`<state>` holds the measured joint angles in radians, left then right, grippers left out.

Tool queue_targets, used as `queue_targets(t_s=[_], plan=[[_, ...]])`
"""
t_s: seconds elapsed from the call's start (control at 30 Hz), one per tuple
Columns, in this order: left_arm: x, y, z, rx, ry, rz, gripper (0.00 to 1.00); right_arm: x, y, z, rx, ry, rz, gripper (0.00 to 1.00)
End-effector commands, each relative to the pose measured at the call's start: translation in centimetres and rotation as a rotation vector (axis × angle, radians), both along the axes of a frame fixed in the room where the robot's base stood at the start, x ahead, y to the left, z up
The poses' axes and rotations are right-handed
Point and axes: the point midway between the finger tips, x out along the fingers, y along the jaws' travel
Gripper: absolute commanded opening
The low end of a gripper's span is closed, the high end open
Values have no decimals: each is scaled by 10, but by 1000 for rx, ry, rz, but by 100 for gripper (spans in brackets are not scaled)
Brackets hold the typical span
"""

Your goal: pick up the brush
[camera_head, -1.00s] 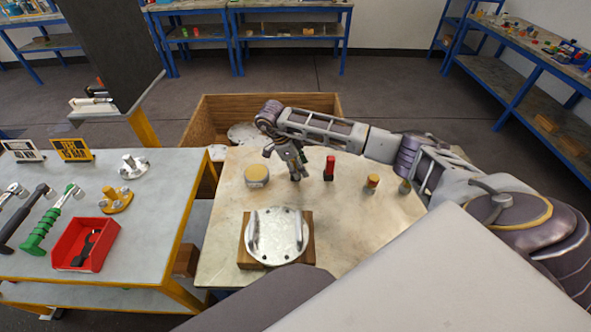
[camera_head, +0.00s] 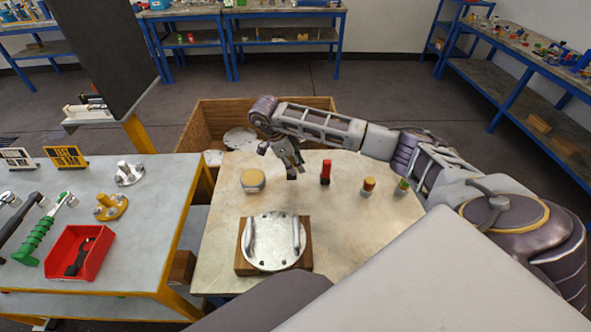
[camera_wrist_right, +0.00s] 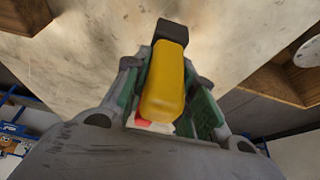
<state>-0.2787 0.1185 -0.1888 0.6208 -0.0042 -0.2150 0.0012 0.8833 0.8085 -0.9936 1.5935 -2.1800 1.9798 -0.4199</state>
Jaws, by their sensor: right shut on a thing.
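The brush (camera_wrist_right: 165,82) appears in the right wrist view as a rounded yellow handle with a dark block at its far end. My right gripper (camera_wrist_right: 167,74) is shut on the yellow handle, with a finger on each side. In the head view the right gripper (camera_head: 289,163) points down over the far part of the stone-topped table (camera_head: 345,228). The dark end of the brush (camera_head: 291,176) shows below its fingers; the handle is mostly hidden there. Whether the dark end touches the table is hard to tell. My left gripper is not in view.
A round yellowish tin (camera_head: 252,181) stands left of the gripper. A red-and-black piece (camera_head: 325,172), an orange-topped piece (camera_head: 368,186) and a green one (camera_head: 402,186) stand right. A flanged lid (camera_head: 272,243) lies nearer. A wooden crate (camera_head: 205,125) is behind.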

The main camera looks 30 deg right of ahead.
Motion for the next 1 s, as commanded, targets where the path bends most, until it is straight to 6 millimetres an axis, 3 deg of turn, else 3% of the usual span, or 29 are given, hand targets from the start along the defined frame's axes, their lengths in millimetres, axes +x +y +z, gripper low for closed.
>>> queue_targets(t_s=[0.1,0.5,1.0], plan=[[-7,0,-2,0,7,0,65,1,-1,21,-2,-5,-1,2],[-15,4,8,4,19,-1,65,1,0,59,-1,-2,-1,2],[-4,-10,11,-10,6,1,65,0,0,69,-1,0,-1,2]])
